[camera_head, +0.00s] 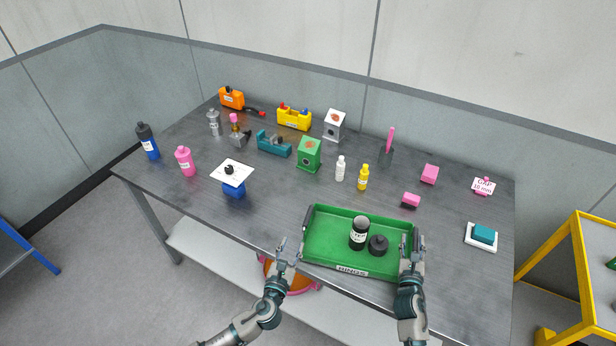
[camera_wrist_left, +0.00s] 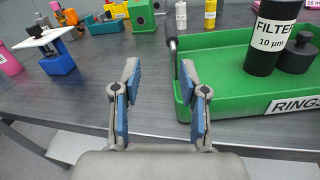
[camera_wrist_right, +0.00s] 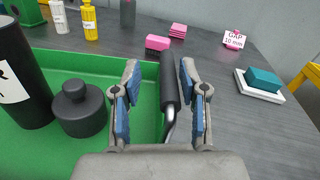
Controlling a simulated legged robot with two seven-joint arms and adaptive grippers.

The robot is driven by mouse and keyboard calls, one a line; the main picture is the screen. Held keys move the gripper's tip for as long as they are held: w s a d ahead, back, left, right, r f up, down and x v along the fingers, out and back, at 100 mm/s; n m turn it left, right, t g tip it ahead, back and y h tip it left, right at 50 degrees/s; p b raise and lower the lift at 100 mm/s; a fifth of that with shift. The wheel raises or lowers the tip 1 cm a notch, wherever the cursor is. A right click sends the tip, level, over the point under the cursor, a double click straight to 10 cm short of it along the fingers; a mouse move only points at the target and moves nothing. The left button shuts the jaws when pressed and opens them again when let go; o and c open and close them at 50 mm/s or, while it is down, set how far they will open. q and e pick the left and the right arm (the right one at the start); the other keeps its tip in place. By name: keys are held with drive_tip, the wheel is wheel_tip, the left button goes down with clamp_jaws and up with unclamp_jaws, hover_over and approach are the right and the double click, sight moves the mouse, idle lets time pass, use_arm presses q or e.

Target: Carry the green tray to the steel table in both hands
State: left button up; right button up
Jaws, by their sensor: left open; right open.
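The green tray (camera_head: 330,255) rests on the dark grey table near its front edge. It holds a black filter cylinder (camera_head: 359,233) with a white label and a short black knobbed part (camera_head: 378,245); its front label reads RINGS. My left gripper (camera_head: 287,248) is open and empty just outside the tray's left end. In the left wrist view the left handle (camera_wrist_left: 172,60) shows beyond the fingers, nearer the right one. My right gripper (camera_head: 413,246) is open at the right end. In the right wrist view the black right handle (camera_wrist_right: 168,82) lies between its open fingers, not clasped.
The dark grey table (camera_head: 260,215) carries bottles and boxes behind the tray. A blue stand with a white plate (camera_head: 233,177) is to the left. A teal block on a white dish (camera_head: 483,235) is right. A yellow frame (camera_head: 575,270) stands at far right.

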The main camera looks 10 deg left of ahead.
drive_tip(key=s, duration=0.8)
drive_tip(key=shift+s+d+f, duration=0.1)
drive_tip(key=shift+s+d, duration=0.25)
drive_tip(key=shift+s, duration=0.05)
drive_tip(key=shift+s+a, duration=0.55)
drive_tip(key=shift+a, duration=0.05)
use_arm(q)
drive_tip(key=shift+d, duration=0.1)
